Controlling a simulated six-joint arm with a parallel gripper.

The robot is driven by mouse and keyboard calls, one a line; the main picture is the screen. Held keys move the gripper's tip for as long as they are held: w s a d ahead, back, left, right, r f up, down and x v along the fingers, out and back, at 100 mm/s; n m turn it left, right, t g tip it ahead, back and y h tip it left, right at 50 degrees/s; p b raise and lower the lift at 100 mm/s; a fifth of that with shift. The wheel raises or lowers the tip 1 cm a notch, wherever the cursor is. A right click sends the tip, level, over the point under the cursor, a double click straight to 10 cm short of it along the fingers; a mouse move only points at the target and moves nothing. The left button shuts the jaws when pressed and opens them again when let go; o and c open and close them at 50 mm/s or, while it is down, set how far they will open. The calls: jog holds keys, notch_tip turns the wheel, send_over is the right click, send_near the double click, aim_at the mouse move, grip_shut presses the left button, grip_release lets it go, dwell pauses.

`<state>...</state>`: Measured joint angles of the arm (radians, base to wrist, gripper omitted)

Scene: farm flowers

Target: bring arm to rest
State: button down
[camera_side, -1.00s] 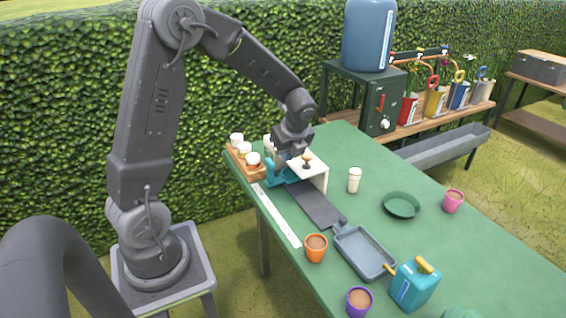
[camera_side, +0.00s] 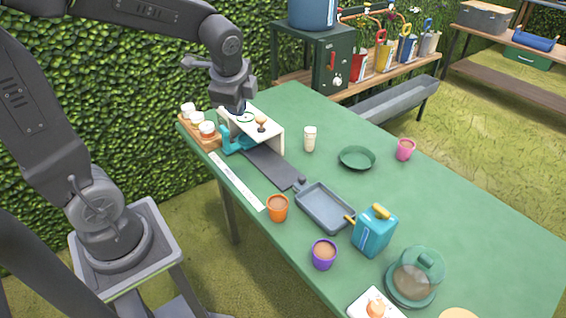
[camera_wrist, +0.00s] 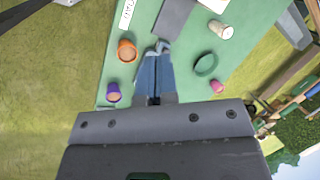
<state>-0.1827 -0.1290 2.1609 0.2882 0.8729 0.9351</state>
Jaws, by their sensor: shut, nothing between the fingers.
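In the side view my gripper (camera_side: 236,108) hangs from the wrist at the back left of the green table (camera_side: 440,210). It is beside and just above a white stand (camera_side: 272,137) with a small brown-topped piece on it. A teal piece (camera_side: 234,143) sits at the stand's left side. The fingertips are small and partly dark there. In the wrist view my gripper (camera_wrist: 155,99) is seen at the lower middle with its fingers together and nothing held.
A rack of white-topped jars (camera_side: 207,130) stands close left of the gripper. A white cup (camera_side: 310,138), green dish (camera_side: 357,157), orange pot (camera_side: 277,207), purple pot (camera_side: 324,253), pink pot (camera_side: 405,149) and teal can (camera_side: 374,231) stand on the table. A green cabinet (camera_side: 320,60) is behind.

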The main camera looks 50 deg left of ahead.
jog(key=s+d+r+n+t+h, duration=0.3)
jog(key=s+d+r+n, duration=0.1)
jog(key=s+d+n, duration=0.6)
jog(key=shift+s+r, duration=0.15)
jog(key=shift+s, duration=0.65)
jog(key=c, duration=1.8)
grip_release()
